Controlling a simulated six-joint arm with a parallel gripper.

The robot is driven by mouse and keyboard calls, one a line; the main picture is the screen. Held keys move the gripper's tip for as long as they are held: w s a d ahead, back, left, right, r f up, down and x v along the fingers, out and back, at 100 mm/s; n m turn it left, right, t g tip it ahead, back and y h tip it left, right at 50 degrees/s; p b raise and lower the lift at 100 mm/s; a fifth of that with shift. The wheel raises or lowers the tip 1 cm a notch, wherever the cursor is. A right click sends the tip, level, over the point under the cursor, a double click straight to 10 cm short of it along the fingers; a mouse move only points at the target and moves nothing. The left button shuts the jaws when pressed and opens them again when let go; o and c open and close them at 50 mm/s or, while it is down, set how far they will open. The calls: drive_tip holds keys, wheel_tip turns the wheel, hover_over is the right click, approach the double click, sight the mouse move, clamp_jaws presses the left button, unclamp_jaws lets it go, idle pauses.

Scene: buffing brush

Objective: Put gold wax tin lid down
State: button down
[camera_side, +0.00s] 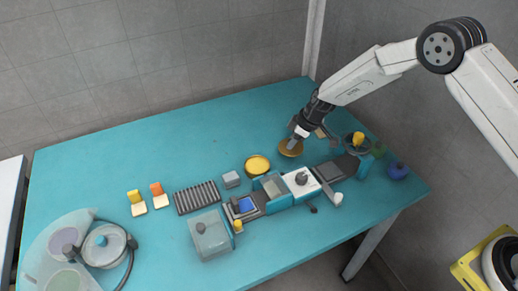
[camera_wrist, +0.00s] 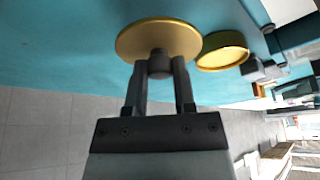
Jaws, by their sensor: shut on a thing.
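The gold wax tin lid (camera_side: 291,149) is a round gold disc at the right of the table's middle. My gripper (camera_side: 296,139) is shut on it from above. In the wrist view, the two fingers (camera_wrist: 160,68) close on the dark knob at the centre of the lid (camera_wrist: 138,40). The lid is close to the teal tabletop; I cannot tell whether it touches. The gold wax tin (camera_side: 257,165) stands open to the left of the lid, apart from it, with yellow wax showing. It also shows in the wrist view (camera_wrist: 222,55).
A row of machine parts with a white block (camera_side: 301,184) runs in front of the lid. A grey cup with a yellow piece (camera_side: 358,142) stands to the right. A grey block (camera_side: 231,179) and ribbed rack (camera_side: 197,197) lie left. The back of the teal table (camera_side: 190,140) is clear.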

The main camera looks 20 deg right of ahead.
drive_tip(key=shift+w+f, duration=0.2)
drive_tip(key=shift+f, duration=1.6)
drive_tip(key=shift+f, duration=0.1)
drive_tip(key=shift+c, duration=2.2)
unclamp_jaws()
drive_tip(key=v, duration=1.2)
